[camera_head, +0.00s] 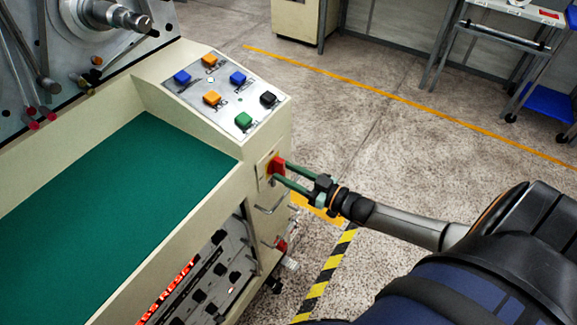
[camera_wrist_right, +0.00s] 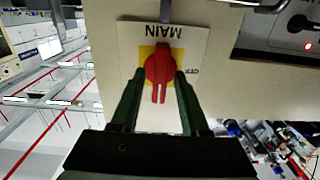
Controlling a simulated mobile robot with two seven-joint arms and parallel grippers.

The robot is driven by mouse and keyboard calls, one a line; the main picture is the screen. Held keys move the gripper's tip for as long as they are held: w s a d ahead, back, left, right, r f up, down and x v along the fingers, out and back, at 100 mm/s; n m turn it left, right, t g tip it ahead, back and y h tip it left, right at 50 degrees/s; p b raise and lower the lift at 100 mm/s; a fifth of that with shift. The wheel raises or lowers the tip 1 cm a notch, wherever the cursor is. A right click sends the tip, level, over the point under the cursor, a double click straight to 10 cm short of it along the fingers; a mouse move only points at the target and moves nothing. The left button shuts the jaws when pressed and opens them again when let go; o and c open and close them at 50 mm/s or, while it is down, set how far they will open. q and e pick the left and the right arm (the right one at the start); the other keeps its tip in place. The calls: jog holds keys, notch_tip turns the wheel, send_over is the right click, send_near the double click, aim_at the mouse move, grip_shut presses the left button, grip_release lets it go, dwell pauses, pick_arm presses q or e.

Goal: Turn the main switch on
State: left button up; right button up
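The main switch is a red rotary knob (camera_wrist_right: 159,68) on a yellow square and a pale plate (camera_wrist_right: 135,37) marked MAIN, which appears upside down in the right wrist view. A partly hidden word, seemingly OFF, is at the plate's right. The knob's handle points toward the bottom of that picture. In the head view the knob (camera_head: 276,165) is on the end face of the cream machine, below the button panel. My right gripper (camera_wrist_right: 160,77) is open, its green fingers on either side of the knob; I cannot tell whether they touch it. My left gripper is not in view.
The sloped panel (camera_head: 222,92) above carries several coloured buttons. A metal handle (camera_head: 270,205) sits just below the switch. A green work surface (camera_head: 110,210) lies to the left. Open floor (camera_head: 400,150) lies to the right, with yellow lines.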

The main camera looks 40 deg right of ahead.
jog(key=shift+o, duration=0.4)
jog(key=shift+s, duration=0.1)
jog(key=v, duration=1.2)
jog(key=shift+s+d, duration=0.1)
jog(key=shift+s, duration=0.05)
jog(key=s+a+f+m+g+h+p, duration=0.1)
jog(key=s+a+f+g+h, duration=0.1)
jog(key=a, duration=0.7)
jog(key=s+a+f+m+g+h+p, duration=0.1)
jog(key=s+a+f+g, duration=0.3)
jog(key=a, duration=0.5)
notch_tip(320, 180, down, 2)
jog(key=shift+s+f+g+h+p, duration=0.15)
jog(key=shift+s+g+h+p, duration=0.25)
jog(key=shift+g+h, duration=0.25)
jog(key=shift+c, duration=0.3)
